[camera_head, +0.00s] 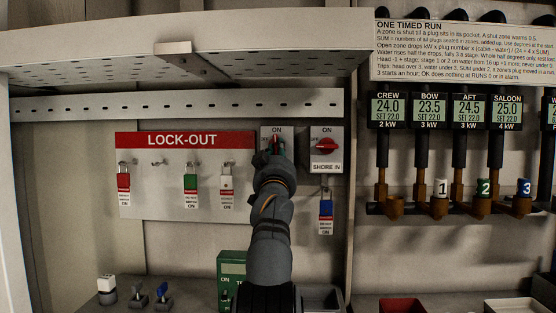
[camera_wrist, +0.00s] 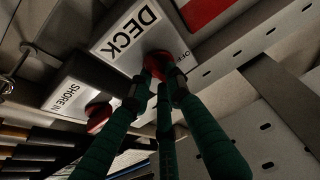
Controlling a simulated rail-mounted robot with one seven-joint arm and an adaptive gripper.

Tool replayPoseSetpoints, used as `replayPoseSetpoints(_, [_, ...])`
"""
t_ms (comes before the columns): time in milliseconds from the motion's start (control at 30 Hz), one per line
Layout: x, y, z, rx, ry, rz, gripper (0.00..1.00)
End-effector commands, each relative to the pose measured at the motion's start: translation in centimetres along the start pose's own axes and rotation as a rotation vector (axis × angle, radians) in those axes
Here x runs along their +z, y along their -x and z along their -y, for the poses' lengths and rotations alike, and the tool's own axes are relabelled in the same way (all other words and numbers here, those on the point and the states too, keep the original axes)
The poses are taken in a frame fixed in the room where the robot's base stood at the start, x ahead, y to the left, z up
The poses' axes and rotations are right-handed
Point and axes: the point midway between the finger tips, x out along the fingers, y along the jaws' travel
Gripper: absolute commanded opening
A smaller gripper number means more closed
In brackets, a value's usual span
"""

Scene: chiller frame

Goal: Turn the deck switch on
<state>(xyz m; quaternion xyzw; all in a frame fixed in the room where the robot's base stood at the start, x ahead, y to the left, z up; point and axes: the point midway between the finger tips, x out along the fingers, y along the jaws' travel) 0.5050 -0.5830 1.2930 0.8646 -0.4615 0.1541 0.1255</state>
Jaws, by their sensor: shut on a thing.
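The deck switch is a pale box (camera_head: 268,131) with an "ON" mark on the back wall, to the right of the red LOCK-OUT board. In the wrist view its DECK label (camera_wrist: 131,30) is readable and its red knob (camera_wrist: 157,60) shows between my fingertips. My gripper (camera_head: 276,146) has reached the switch front, and its green fingers also show in the wrist view (camera_wrist: 161,75). They are shut on the red knob. The fingers hide most of the knob, so I cannot tell which way it points. Part of an "OFF" mark shows beside it.
The SHORE IN switch (camera_head: 327,145) is close on the right, with a blue padlock (camera_head: 326,209) below it. The LOCK-OUT board (camera_head: 160,200) carries several padlocks on the left. A perforated shelf (camera_head: 100,60) overhangs above. Gauges and plugs are at right.

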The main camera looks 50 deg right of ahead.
Motion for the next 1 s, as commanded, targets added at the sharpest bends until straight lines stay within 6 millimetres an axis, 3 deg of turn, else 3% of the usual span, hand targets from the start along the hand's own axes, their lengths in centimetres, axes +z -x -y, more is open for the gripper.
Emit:
replayPoseSetpoints(733, [0.11,-0.03,0.12,0.034,-0.086,0.002,0.00])
replayPoseSetpoints(767, [0.10,-0.03,0.12,0.034,-0.086,0.002,0.18])
replayPoseSetpoints(1000, [0.08,-0.02,0.11,0.035,-0.084,0.002,0.32])
